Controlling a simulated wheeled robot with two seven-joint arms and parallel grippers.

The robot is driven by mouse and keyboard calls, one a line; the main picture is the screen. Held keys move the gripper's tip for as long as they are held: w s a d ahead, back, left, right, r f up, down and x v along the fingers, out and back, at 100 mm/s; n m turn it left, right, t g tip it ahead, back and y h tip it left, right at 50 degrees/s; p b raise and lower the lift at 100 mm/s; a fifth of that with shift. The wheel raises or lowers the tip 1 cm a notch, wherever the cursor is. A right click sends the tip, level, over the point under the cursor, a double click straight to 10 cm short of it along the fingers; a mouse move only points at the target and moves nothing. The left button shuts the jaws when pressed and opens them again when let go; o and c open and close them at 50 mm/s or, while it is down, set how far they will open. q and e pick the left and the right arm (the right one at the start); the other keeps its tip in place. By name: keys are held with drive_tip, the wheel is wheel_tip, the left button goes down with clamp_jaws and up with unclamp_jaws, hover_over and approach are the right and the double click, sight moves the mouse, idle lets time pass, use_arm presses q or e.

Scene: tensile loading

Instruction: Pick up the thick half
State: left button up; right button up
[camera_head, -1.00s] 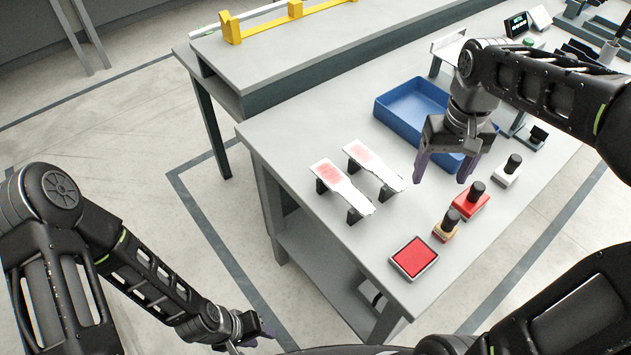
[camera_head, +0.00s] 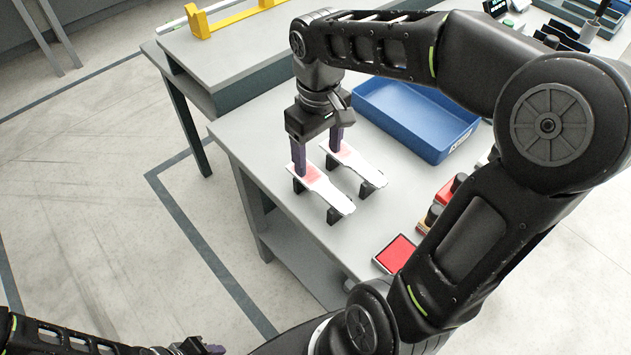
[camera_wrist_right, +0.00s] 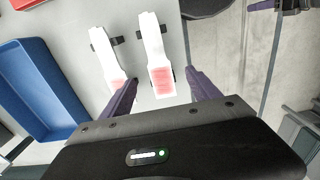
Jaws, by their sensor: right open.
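Two white specimen halves with pink-red patches lie side by side on black supports: a left one (camera_head: 326,191) and a right one (camera_head: 361,166) in the head view. I cannot tell which is thicker. My right gripper (camera_head: 318,157) is open and points down at their patched ends. In the right wrist view, its fingers (camera_wrist_right: 160,84) stand on either side of the half near the table edge (camera_wrist_right: 151,45); one finger is close to the other half (camera_wrist_right: 103,52). Whether they touch anything is unclear. My left gripper (camera_head: 205,348) is at the bottom edge, away from the table.
A blue tray (camera_head: 446,150) stands right of the halves. A red ink pad (camera_head: 396,253) and stamps (camera_head: 447,190) are near the front, partly behind my right arm. A second table with a yellow rack (camera_head: 203,27) stands behind.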

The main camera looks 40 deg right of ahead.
sight(319, 183)
drive_tip(key=shift+f, duration=1.3)
drive_tip(key=shift+d+f+p, duration=0.15)
drive_tip(key=shift+f+p, duration=0.45)
drive_tip(key=shift+f, duration=2)
clamp_jaws()
